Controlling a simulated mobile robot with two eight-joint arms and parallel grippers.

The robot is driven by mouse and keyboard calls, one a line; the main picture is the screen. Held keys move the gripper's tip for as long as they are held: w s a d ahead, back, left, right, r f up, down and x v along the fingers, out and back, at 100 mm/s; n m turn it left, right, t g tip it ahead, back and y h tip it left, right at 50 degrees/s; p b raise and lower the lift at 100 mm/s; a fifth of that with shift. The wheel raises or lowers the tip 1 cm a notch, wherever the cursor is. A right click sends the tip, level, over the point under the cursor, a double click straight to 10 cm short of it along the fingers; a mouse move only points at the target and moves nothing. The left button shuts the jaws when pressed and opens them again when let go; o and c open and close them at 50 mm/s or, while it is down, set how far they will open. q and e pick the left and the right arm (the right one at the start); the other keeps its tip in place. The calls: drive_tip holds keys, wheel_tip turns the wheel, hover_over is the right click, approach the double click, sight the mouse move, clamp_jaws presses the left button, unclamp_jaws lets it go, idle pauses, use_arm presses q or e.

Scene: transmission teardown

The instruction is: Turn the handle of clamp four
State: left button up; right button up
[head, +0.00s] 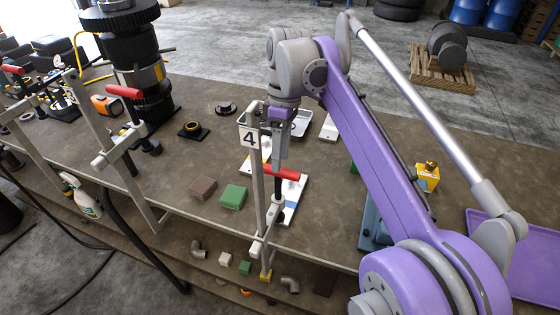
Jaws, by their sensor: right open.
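Clamp four is a grey bar clamp (259,195) standing upright at the table's front edge, with a white "4" label (250,138) near its top. Its red handle (283,173) lies roughly level on the right side of the bar, above a dark screw. My right arm comes in from the right, and my right gripper (277,165) points down just above the handle's left part, close behind the bar. It is open. The picture does not show clearly whether the fingers touch the handle. My left gripper is not in view.
Another clamp with a red handle (124,92) stands to the left, near a tall dark gear stack (130,50). A yellow bottle (427,177) and a purple tray (530,262) are at right.

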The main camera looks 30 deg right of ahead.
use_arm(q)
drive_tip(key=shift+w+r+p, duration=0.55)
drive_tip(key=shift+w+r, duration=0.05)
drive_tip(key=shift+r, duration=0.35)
use_arm(e)
wheel_tip(320, 180, up, 8)
drive_tip(key=w+d, duration=0.1)
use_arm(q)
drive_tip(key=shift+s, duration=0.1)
use_arm(e)
drive_tip(key=shift+d+f, duration=0.1)
